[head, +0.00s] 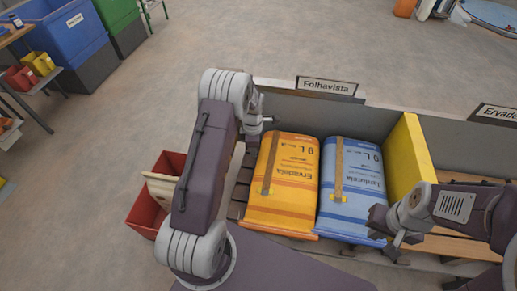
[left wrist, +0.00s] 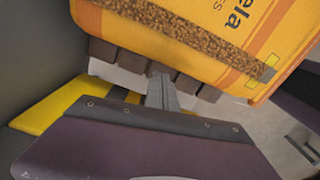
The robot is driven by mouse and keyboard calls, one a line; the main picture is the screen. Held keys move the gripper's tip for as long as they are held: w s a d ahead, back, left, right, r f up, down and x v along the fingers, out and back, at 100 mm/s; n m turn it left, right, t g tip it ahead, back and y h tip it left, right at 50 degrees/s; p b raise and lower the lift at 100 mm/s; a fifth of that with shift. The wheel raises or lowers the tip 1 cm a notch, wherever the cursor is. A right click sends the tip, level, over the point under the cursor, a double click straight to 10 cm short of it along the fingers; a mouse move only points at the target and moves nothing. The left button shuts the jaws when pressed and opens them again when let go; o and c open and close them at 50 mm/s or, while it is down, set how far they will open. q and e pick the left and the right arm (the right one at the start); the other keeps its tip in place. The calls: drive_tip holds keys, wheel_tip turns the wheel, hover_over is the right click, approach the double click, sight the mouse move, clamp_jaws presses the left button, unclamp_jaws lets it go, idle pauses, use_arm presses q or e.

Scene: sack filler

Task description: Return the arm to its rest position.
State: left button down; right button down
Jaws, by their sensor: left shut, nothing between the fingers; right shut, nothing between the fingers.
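My left arm bends up from the lower left in the head view. Its gripper (head: 266,121) is over the upper left of the orange sack, near the bay's back wall. In the left wrist view its thin fingers (left wrist: 158,80) are together and empty, with the orange sack (left wrist: 215,35) just beyond them; I cannot tell whether they touch. The orange sack (head: 285,185) lies flat beside a blue sack (head: 352,180). My right gripper (head: 388,228) is shut and empty at the blue sack's lower right corner.
A yellow divider (head: 406,155) stands right of the blue sack. A red bin (head: 145,212) with pale contents is left of my left arm. The bay's back wall (head: 330,112) carries a "Folhavista" sign (head: 327,86). Open floor (head: 200,40) lies behind.

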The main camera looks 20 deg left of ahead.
drive_tip(key=shift+a+f, duration=0.1)
drive_tip(key=shift+a, duration=0.15)
